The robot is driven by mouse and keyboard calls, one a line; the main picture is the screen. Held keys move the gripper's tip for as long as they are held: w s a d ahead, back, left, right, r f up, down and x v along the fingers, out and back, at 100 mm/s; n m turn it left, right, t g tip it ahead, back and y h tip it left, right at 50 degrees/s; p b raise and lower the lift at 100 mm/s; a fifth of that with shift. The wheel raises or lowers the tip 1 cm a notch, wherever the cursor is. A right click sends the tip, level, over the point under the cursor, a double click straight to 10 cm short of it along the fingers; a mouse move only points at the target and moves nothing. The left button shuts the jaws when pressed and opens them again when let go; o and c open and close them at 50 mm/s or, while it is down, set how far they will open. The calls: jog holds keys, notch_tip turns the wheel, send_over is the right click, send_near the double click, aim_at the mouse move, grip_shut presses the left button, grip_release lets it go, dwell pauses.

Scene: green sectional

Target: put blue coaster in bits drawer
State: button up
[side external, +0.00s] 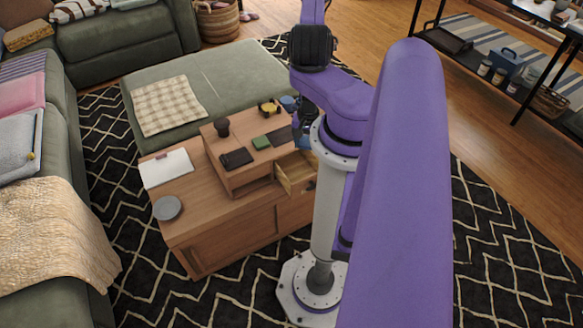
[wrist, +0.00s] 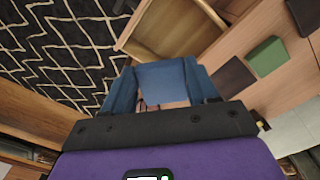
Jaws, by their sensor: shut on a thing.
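My gripper (wrist: 162,88) is shut on the blue coaster (wrist: 162,77), which shows as a pale blue square face between the two darker blue fingers in the wrist view. The open bits drawer (wrist: 150,47) lies just beyond the fingers in that view. In the side view the drawer (side external: 298,182) is pulled out of the small wooden unit on the low table. My gripper (side external: 298,131) is above and behind the drawer there, mostly hidden by my arm, and the coaster cannot be made out.
A notebook (side external: 166,168) and grey disc (side external: 168,208) lie on the lower tabletop. A green ottoman (side external: 225,78) stands behind.

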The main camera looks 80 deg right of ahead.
notch_tip(320, 180, down, 8)
jog(key=s, duration=0.1)
jog(key=shift+a+f+m, duration=0.15)
jog(key=shift+a+m, duration=0.15)
jog(key=shift+a, duration=0.15)
jog(key=shift+f, duration=0.6)
jog(key=o, duration=1)
jog(key=shift+o, duration=0.2)
jog(key=shift+s, duration=0.1)
jog(key=shift+r, duration=0.15)
